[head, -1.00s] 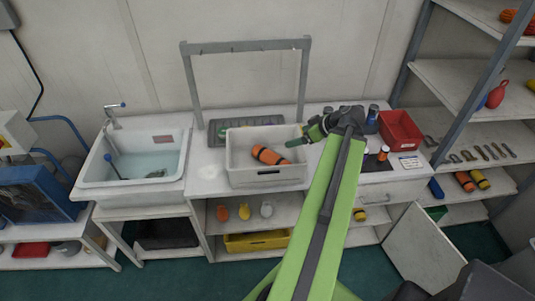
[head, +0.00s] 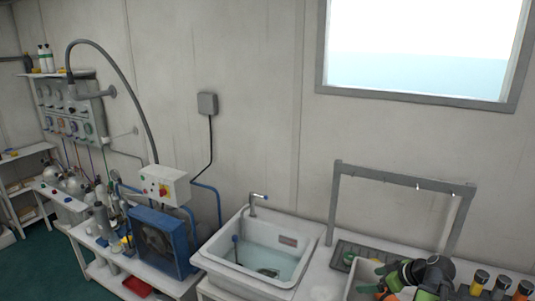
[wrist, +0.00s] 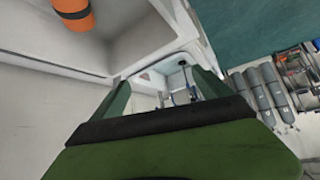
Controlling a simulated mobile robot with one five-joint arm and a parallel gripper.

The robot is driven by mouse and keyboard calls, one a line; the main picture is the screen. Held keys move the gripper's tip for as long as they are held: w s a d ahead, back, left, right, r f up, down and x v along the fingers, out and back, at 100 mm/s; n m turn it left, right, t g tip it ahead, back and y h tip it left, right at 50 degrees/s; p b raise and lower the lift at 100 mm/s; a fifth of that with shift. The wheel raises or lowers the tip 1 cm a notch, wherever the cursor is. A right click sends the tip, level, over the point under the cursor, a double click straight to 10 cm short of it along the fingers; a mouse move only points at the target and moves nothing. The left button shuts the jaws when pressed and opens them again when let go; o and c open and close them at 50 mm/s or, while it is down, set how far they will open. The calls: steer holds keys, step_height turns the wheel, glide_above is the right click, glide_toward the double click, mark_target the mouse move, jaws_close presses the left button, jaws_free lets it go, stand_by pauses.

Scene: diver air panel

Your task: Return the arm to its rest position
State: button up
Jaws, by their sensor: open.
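My gripper (head: 388,279) shows at the bottom right of the head view, over the white bin (head: 350,287) on the counter. Its green fingers stand apart in the wrist view (wrist: 163,92), with nothing between them. An orange cylinder with a dark band (wrist: 74,14) lies in the bin at the top left of the wrist view.
A water-filled sink (head: 262,262) stands left of the bin. A grey frame with hooks (head: 400,176) rises behind it. A blue boxed unit (head: 160,243) and a control box (head: 164,186) are further left. Several grey cylinders (wrist: 263,92) show in the wrist view.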

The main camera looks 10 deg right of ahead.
steer(key=w+a+f+n+g+y+b, duration=0.1)
steer(key=w+a+f+n, duration=0.15)
steer(key=a, duration=0.45)
steer(key=w+a+f+n+g+b, duration=0.15)
steer(key=w+a, duration=0.25)
steer(key=a, duration=0.4)
steer(key=s+a+f+m+g+h+b, duration=0.15)
steer(key=a+f, duration=0.25)
steer(key=a, duration=0.7)
steer(key=s+a+f+m+g+h+b, duration=0.1)
steer(key=a+f+g, duration=0.25)
steer(key=a, duration=0.75)
steer(key=shift+s+d+f+m+g+h, duration=0.1)
steer(key=shift+s+d+m+h, duration=0.2)
steer(key=shift+d+m, duration=0.6)
steer(key=shift+s+d+f+m+g+h, duration=0.15)
steer(key=shift+d+m+h, duration=0.3)
steer(key=shift+m, duration=0.8)
steer(key=shift+s+d+f+m+h, duration=0.1)
steer(key=shift+s+d+m+h, duration=0.2)
steer(key=shift+d+m, duration=0.6)
steer(key=shift+a, duration=0.25)
